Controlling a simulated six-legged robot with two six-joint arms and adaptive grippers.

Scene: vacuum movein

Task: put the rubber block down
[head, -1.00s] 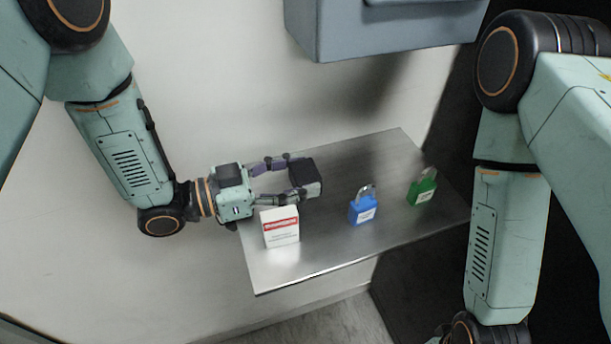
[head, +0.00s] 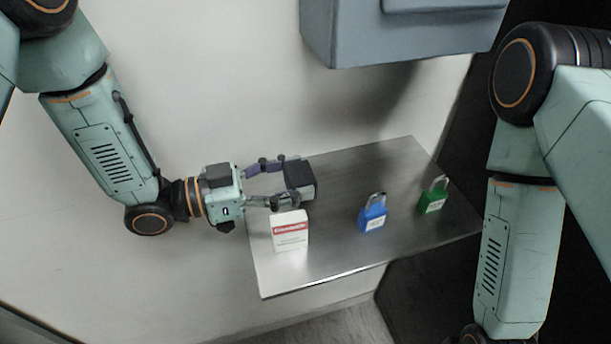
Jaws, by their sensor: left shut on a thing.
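The rubber block (head: 301,181) is a black block above or at the back left part of the metal shelf (head: 330,268). My left gripper (head: 295,182) reaches in from the left and is shut on the block, with one finger on its far side and one on its near side. I cannot tell whether the block's underside touches the shelf. My right arm hangs at the right of the view, and its gripper is out of view.
A white box with a red band (head: 290,231) stands just in front of the left gripper. A grey cabinet (head: 400,35) hangs above. The shelf's middle is clear.

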